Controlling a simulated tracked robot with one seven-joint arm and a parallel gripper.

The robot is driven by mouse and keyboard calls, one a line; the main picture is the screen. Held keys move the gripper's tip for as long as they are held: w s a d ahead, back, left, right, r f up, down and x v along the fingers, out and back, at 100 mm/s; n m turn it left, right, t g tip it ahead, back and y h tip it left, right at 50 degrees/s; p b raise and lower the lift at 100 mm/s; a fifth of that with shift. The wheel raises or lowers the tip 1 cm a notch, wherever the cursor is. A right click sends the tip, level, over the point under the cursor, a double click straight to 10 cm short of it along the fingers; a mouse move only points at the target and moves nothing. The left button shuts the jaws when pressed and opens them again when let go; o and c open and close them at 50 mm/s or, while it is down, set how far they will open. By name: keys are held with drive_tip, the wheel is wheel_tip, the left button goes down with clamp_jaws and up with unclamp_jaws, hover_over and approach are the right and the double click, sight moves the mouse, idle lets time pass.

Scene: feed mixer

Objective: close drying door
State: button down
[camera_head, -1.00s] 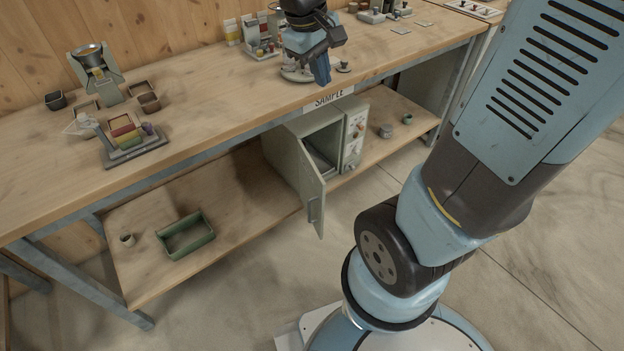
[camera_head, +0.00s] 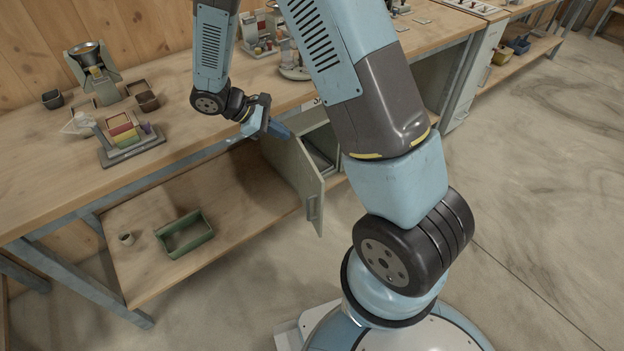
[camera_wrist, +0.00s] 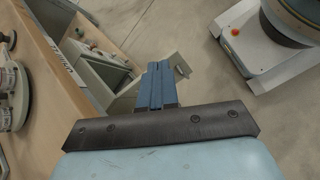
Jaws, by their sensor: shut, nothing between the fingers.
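The drying door (camera_head: 308,187) is a pale grey panel with a handle near its free edge. It stands open on the small drying cabinet (camera_head: 322,142) on the bench's lower shelf, and the cabinet's interior is partly visible. My gripper (camera_head: 280,130) is shut and empty, at the bench's front edge just above and left of the door. In the wrist view my blue fingers (camera_wrist: 159,82) are together, and the door (camera_wrist: 170,72) shows beyond and beside them. I cannot tell whether they touch it. My arm hides the cabinet's right side in the head view.
The bench top (camera_head: 190,125) carries a funnel stand (camera_head: 92,68), dark cups and a colored sample rack (camera_head: 125,135). The floor before the door is clear up to my base.

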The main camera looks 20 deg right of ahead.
drive_tip(key=a+f+n+t+h, duration=0.1)
drive_tip(key=a+f+n, duration=0.15)
drive_tip(key=f, duration=0.65)
drive_tip(key=a+f+n+t+h, duration=0.15)
drive_tip(key=f+n, duration=0.25)
drive_tip(key=f, duration=0.5)
approach(319, 180)
drive_tip(key=shift+g, duration=0.35)
drive_tip(key=d+f, duration=0.2)
drive_tip(key=w+d+f, duration=0.1)
drive_tip(key=d+f, duration=0.1)
drive_tip(key=shift+d+r, duration=0.1)
drive_tip(key=shift+d, duration=0.55)
